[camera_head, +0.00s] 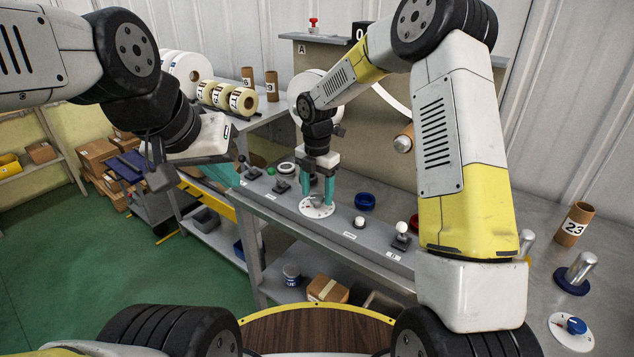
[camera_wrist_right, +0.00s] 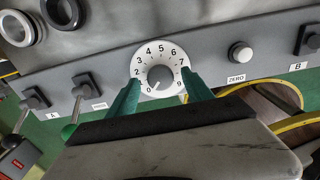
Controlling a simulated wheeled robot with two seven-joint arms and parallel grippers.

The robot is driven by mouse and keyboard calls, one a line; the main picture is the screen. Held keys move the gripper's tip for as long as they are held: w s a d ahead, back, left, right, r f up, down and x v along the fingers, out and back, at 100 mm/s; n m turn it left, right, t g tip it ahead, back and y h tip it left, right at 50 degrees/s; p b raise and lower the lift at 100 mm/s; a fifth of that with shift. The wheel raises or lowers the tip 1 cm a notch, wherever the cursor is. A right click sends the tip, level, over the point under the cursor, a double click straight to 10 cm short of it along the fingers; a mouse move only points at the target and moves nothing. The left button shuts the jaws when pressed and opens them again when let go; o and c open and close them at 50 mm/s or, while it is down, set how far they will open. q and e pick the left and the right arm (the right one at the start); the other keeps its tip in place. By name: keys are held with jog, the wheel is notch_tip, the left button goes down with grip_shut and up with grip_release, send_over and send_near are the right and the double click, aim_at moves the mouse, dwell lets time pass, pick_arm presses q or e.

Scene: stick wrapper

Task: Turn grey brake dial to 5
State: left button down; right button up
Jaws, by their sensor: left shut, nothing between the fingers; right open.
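The grey brake dial (camera_wrist_right: 160,77) has a grey knob on a round white face numbered 0 to 9. Its white mark appears to point toward 0 at the lower left. In the head view the dial's white face (camera_head: 317,209) lies on the grey control ledge. My right gripper (camera_head: 317,195) is open above the dial, with teal fingers pointing down. In the right wrist view its fingers stand on either side of the knob; contact cannot be told. My left gripper (camera_head: 157,180) is shut and empty at the left, away from the dial.
A white ZERO button (camera_wrist_right: 240,53) sits right of the dial. Levers A (camera_wrist_right: 33,99) and B (camera_head: 401,238) stand along the ledge. A blue ring (camera_head: 365,201) lies behind it. A blue-knobbed dial (camera_head: 575,327) is at the lower right. Rolls and tubes stand behind.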

jog(key=shift+f, duration=0.45)
grip_shut()
jog(key=shift+m, duration=0.3)
